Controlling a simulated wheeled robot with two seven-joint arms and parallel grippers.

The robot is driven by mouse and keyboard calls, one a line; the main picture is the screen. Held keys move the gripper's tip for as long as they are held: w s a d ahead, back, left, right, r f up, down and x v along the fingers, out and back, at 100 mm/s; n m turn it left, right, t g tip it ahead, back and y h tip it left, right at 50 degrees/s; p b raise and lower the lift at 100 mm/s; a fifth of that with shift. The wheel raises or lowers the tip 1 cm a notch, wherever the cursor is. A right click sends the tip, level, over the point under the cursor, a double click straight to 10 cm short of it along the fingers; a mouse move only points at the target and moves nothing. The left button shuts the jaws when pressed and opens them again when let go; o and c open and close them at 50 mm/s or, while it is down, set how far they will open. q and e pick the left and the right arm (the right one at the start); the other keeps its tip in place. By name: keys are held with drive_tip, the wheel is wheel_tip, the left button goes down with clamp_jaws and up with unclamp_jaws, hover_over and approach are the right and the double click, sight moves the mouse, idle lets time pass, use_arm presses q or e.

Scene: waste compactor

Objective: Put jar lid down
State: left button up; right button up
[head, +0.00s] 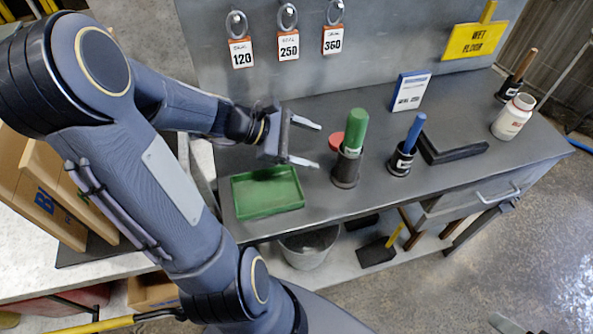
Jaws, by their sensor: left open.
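A small red disc (336,141), which looks like the jar lid, is on or just above the grey bench, partly hidden behind a green-handled tool. My left gripper (317,145) is open, its two fingers pointing right toward the red disc. The disc lies just past the fingertips and I see nothing held between them. A white jar (512,118) with a reddish rim stands at the right end of the bench. My right gripper is not in view.
The green-handled tool (355,133) stands in a dark holder close to the fingers. A blue-handled tool (414,133) stands beside a black block (452,146). A green tray (235,198) lies below the gripper. The bench's front right is clear.

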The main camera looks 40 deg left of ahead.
use_arm(q)
drive_tip(key=s+d+r+m+g+y, duration=0.1)
drive_tip(key=s+d+m+y, duration=0.1)
drive_tip(key=s+m, duration=0.5)
drive_tip(key=s+d+r+m+g+y, duration=0.1)
drive_tip(key=s+d+m, duration=0.4)
drive_tip(key=m, duration=0.9)
drive_tip(key=shift+s+r+y, duration=0.45)
drive_tip(key=shift+s+y, duration=0.75)
drive_tip(key=shift+s, duration=0.05)
